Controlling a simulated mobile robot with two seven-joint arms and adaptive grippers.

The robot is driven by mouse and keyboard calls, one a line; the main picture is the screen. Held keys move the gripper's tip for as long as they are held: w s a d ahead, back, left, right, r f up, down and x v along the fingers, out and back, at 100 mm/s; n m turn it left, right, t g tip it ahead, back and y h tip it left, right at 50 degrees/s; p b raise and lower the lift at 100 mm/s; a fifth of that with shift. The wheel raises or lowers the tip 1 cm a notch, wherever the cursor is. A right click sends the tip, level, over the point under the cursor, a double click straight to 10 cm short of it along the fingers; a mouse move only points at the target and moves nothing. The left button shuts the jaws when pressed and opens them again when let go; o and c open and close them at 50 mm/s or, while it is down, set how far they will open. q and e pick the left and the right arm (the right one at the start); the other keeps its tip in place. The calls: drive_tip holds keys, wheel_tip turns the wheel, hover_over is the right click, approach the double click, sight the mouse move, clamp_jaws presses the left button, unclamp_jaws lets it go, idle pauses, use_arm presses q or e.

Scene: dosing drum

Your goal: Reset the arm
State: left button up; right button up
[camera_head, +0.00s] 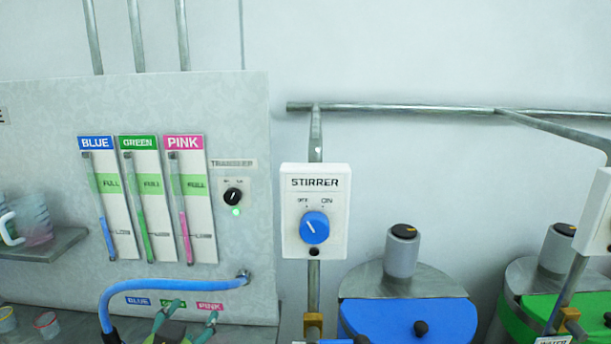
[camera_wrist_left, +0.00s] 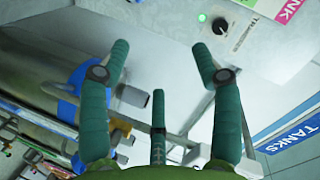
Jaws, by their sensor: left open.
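My left gripper (camera_head: 186,322) is at the bottom of the head view, below the gauge panel, with only its green fingers and part of its body showing. In the left wrist view its fingers (camera_wrist_left: 160,50) are spread wide with nothing between them. The transfer knob (camera_wrist_left: 219,26) is beyond the right fingertip, apart from it. In the head view this black knob (camera_head: 233,197) is on the panel above and right of the gripper, with a green light (camera_head: 236,211) lit below it. My right gripper is in neither view.
The stirrer box (camera_head: 335,185) has a blue knob (camera_head: 314,228) whose mark points up-left toward OFF. A blue hose (camera_head: 170,285) arches close above my gripper. A blue-lidded drum (camera_head: 445,318) and a green-lidded one (camera_head: 538,305) stand right. Cups (camera_head: 46,326) are lower left.

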use_arm(q)
drive_tip(key=s+f+n+g, duration=0.3)
drive_tip(key=s+f+g, duration=0.25)
drive_tip(key=f, duration=0.75)
drive_tip(key=s+f+n+g, duration=0.25)
drive_tip(key=s+f, duration=0.35)
drive_tip(key=s, duration=0.3)
drive_tip(key=s+f+n+g, duration=0.2)
drive_tip(key=s+f+g, duration=0.1)
drive_tip(key=s+f, duration=0.5)
drive_tip(key=s+f+g+b, duration=0.25)
drive_tip(key=f+b, duration=0.25)
drive_tip(key=f, duration=2.1)
drive_tip(key=s+a+f+b, duration=0.2)
drive_tip(key=s+f+b, duration=0.2)
drive_tip(key=s+f, duration=1.2)
wheel_tip(320, 180, down, 4)
drive_tip(key=shift+s+a+r+b, duration=0.25)
drive_tip(key=shift+s+a+b, duration=0.05)
drive_tip(key=shift+s, duration=0.1)
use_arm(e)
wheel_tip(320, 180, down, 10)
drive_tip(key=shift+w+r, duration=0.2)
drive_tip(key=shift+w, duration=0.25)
